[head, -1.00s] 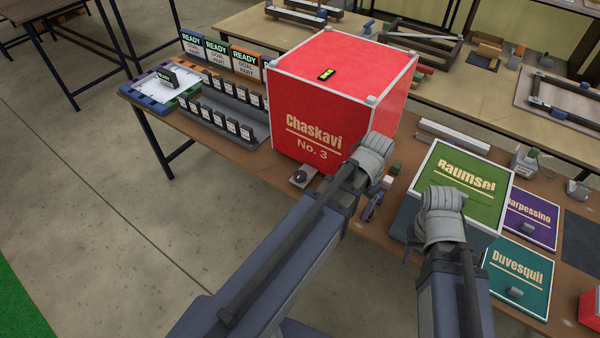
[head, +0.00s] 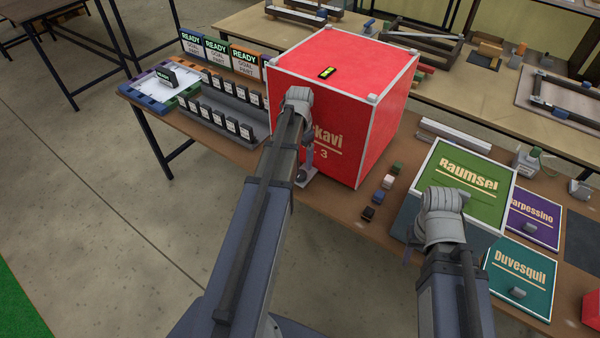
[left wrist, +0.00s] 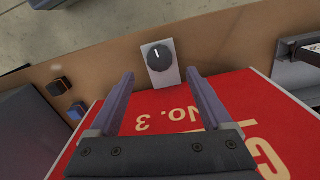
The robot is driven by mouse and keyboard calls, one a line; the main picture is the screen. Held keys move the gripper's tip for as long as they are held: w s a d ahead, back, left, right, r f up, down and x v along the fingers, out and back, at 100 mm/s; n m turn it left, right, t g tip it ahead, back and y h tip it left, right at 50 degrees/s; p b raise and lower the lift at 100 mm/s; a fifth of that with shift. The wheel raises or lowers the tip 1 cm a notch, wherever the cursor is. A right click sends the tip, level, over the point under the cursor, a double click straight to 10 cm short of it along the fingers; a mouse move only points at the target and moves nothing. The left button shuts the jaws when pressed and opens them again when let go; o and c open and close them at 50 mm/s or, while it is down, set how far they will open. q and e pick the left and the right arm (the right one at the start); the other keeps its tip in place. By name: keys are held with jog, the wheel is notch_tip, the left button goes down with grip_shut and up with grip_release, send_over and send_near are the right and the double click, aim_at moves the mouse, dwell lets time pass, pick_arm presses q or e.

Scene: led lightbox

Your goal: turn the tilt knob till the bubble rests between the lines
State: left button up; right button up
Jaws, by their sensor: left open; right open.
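The tilt knob, a dark round dial with a white mark, sits on a pale plate in the left wrist view (left wrist: 158,56). It stands at the front foot of the red box (head: 340,150). The mark points nearly straight up in that view. The yellow level vial (head: 328,73) lies on the box top; its bubble and lines are too small to read. My left gripper (left wrist: 161,76) is open and empty, its fingertips apart from the knob, which lies just beyond the gap between them. My right gripper (head: 408,254) is open beside the green Raumsel panel, mostly hidden by its wrist.
Small dark, blue, white and green blocks (head: 378,197) lie on the table right of the box. Rows of dark labelled pieces (head: 225,118) and a tray (head: 165,92) stand left. The Raumsel (head: 465,185), purple (head: 532,216) and teal Duvesquil (head: 518,277) panels fill the right.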

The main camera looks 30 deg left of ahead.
aim_at(300, 174)
pick_arm(q)
notch_tip(300, 174, down, 7)
jog(key=b, duration=0.6)
jog(key=shift+f+b, duration=0.1)
jog(key=shift+b, duration=0.25)
grip_shut()
